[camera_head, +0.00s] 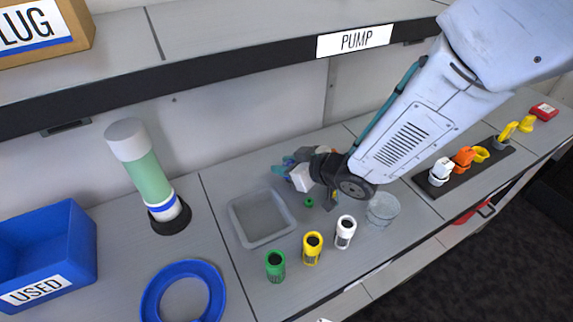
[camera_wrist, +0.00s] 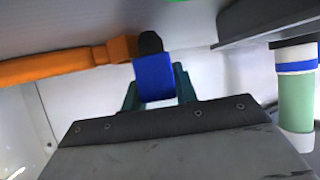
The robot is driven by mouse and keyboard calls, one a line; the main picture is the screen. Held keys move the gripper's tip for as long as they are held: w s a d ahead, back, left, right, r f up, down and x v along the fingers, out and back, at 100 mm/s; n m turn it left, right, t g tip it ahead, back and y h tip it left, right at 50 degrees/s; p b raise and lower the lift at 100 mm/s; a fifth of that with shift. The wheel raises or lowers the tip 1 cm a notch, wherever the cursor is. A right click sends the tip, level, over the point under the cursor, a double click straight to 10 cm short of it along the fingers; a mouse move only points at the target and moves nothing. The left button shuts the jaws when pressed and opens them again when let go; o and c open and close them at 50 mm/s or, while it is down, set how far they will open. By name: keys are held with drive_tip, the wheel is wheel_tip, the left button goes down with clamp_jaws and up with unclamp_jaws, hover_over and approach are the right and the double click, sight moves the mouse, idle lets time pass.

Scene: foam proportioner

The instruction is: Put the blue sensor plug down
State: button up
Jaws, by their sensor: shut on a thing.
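The blue sensor plug (camera_wrist: 154,76), a blue block with a black end, is between the teal fingers of my gripper (camera_wrist: 158,92) in the wrist view. My gripper is shut on it. In the head view my gripper (camera_head: 284,169) is over the back of the bench, just behind the grey tray. The plug is hard to tell apart from the fingers there.
A grey tray (camera_head: 233,222), green (camera_head: 275,267), yellow (camera_head: 312,248) and white (camera_head: 345,232) bottles and a clear beaker (camera_head: 383,210) stand nearby. A black rack (camera_head: 447,184) is right. A blue ring (camera_head: 152,296), a green cylinder (camera_head: 147,170) and a USED bin (camera_head: 80,240) are left. The PUMP shelf (camera_head: 250,50) overhangs behind.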

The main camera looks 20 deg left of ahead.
drive_tip(key=shift+f, duration=0.15)
drive_tip(key=o, duration=1)
drive_tip(key=shift+s+d+r, duration=0.15)
drive_tip(key=shift+d+r, duration=0.15)
drive_tip(key=shift+r, duration=0.05)
drive_tip(key=v, duration=1.1)
drive_tip(key=shift+d, duration=0.15)
